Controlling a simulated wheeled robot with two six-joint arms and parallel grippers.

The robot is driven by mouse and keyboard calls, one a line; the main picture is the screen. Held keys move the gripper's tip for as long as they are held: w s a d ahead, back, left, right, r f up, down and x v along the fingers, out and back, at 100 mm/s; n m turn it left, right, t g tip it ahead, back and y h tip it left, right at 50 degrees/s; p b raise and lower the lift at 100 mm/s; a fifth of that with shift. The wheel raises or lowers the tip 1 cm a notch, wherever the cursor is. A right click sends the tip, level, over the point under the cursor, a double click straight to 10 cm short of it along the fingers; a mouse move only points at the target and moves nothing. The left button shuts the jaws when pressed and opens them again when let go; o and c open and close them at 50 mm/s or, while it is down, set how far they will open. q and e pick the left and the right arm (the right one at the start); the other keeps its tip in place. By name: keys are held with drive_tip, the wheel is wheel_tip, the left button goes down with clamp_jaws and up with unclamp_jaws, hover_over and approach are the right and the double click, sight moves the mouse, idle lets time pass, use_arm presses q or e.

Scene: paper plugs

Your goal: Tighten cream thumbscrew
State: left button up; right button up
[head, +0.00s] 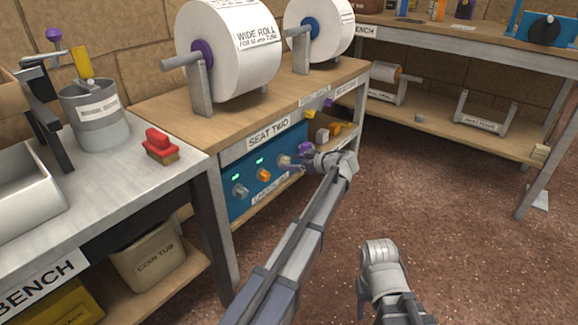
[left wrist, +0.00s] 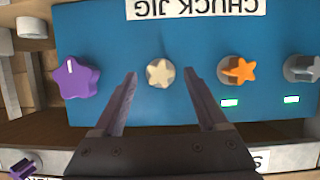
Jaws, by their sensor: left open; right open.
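The cream thumbscrew (left wrist: 160,73) is star-shaped and sits on the blue chuck jig panel (left wrist: 105,20), between a purple star knob (left wrist: 76,77) and an orange one (left wrist: 238,70). My left gripper (left wrist: 160,78) is open, its fingers on either side of the cream thumbscrew with gaps to both. In the head view my left gripper (head: 294,163) is at the panel and largely hides the cream thumbscrew. My right gripper (head: 364,292) is low at the front, over the floor and away from the panel, only partly seen.
A grey knob (left wrist: 302,69) is beyond the orange one; green lights show beside these two. The panel is under a wooden bench (head: 150,105) bearing large paper rolls (head: 235,50). A metal bench (head: 110,165) stands left. Open floor (head: 460,220) lies right.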

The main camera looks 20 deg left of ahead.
use_arm(q)
drive_tip(key=shift+w+a+f, duration=0.2)
drive_tip(key=shift+a+f, duration=0.05)
drive_tip(key=shift+a, duration=0.35)
drive_tip(key=shift+c, duration=0.3)
clamp_jaws()
